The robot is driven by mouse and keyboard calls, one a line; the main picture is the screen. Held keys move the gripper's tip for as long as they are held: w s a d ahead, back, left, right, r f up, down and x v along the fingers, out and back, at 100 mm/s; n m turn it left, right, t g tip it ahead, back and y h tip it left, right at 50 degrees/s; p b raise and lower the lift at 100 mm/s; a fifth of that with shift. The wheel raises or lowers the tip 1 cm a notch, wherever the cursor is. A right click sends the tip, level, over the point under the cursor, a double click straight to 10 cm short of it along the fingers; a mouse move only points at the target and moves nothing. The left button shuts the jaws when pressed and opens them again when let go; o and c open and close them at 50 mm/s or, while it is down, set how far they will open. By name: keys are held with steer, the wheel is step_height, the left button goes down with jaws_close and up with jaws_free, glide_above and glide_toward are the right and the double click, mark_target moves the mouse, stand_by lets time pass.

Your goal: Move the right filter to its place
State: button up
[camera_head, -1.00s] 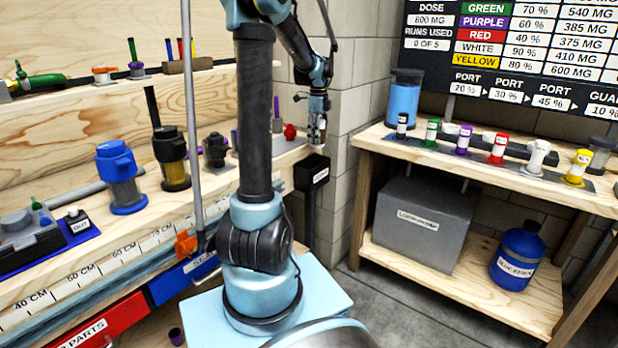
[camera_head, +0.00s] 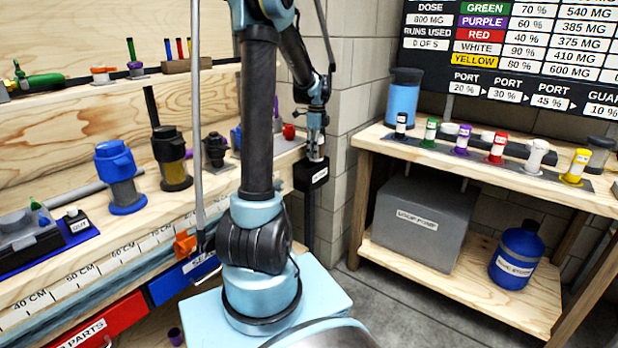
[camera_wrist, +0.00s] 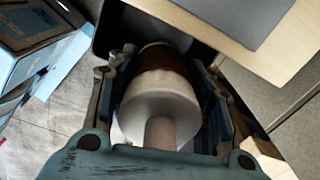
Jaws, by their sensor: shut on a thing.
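My gripper (camera_head: 316,153) is at the black box (camera_head: 311,174), its fingertips at or just above the box's top. In the wrist view my gripper (camera_wrist: 160,85) is shut on a pale cylindrical filter (camera_wrist: 158,107) with a brown band and a narrow tan stem towards the camera. The filter lies between both fingers, with its far end over the dark box opening (camera_wrist: 118,28). How far the filter reaches into the box is hidden. In the head view a blue-topped filter unit (camera_head: 120,180) and a black-and-yellow one (camera_head: 170,160) stand on the left bench.
A red knob (camera_head: 289,131) sits near the left bench's end. The right bench (camera_head: 364,137) carries a row of small coloured-top vials and a blue container (camera_head: 404,102). A grey box (camera_head: 426,222) and a blue jug (camera_head: 518,258) stand on its lower shelf.

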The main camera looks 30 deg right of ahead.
steer(key=o, duration=1.2)
steer(key=shift+c, duration=0.2)
steer(key=shift+r, duration=0.15)
step_height(320, 180, up, 12)
steer(key=shift+w+f, duration=0.1)
steer(key=shift+f, duration=0.1)
